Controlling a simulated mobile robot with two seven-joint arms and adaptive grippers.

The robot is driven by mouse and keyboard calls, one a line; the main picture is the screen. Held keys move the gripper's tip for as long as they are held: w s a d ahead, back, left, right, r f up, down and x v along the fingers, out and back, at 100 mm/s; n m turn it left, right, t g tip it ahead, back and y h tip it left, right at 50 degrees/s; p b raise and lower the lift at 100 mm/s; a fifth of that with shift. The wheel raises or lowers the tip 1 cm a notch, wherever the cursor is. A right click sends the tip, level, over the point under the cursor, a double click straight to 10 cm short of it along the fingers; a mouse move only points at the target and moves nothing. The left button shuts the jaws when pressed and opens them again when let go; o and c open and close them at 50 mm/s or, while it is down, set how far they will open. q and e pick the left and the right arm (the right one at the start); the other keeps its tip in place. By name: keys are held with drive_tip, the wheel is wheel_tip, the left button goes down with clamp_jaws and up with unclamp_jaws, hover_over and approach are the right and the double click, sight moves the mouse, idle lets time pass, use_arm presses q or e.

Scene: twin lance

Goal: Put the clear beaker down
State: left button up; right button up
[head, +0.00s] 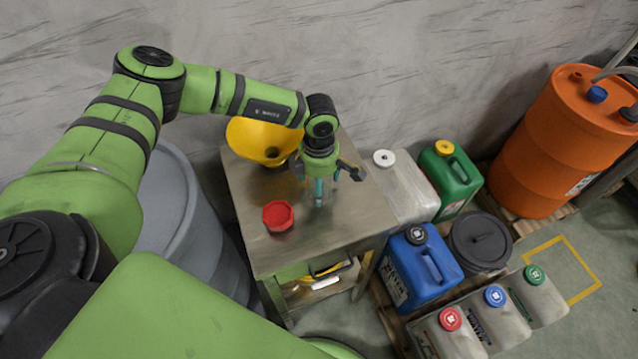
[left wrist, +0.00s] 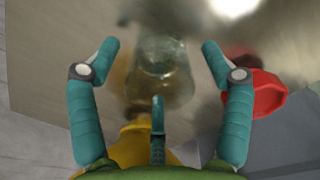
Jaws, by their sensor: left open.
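The clear beaker (left wrist: 160,72) stands on the steel table (head: 345,225), seen from above in the left wrist view. It is see-through and its outline is faint. My left gripper (head: 326,192) points down over the table in the head view. In the left wrist view its teal fingers (left wrist: 161,50) are spread wide, one on each side of the beaker, with a visible gap to both. In the head view the fingers and gripper body mostly hide the beaker. My right gripper is in neither view.
A yellow funnel (head: 258,140) stands behind the left gripper, and a red cap (head: 278,215) lies to its left on the table. Canisters such as the blue one (head: 425,275) and an orange drum (head: 560,140) stand right. The table's front is clear.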

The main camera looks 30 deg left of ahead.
use_arm(q)
drive_tip(key=c, duration=1.2)
drive_tip(key=shift+c, duration=0.2)
drive_tip(key=shift+r, duration=0.4)
drive_tip(key=r+b, duration=0.1)
drive_tip(key=d+r, duration=0.1)
drive_tip(key=r, duration=0.1)
drive_tip(key=shift+d+r+b, duration=0.15)
drive_tip(key=shift+r+b, duration=0.1)
drive_tip(key=shift+b, duration=0.15)
drive_tip(key=s+d+r+b, duration=0.1)
drive_tip(key=d+r+b, duration=0.2)
drive_tip(key=d+r, duration=0.45)
drive_tip(key=s+a+r+m, duration=0.1)
drive_tip(key=s+a+m, duration=0.1)
drive_tip(key=m, duration=0.9)
drive_tip(key=s+a+r+m, duration=0.1)
drive_tip(key=s+a+m, duration=0.2)
drive_tip(key=m, duration=0.9)
drive_tip(key=shift+s, duration=1.2)
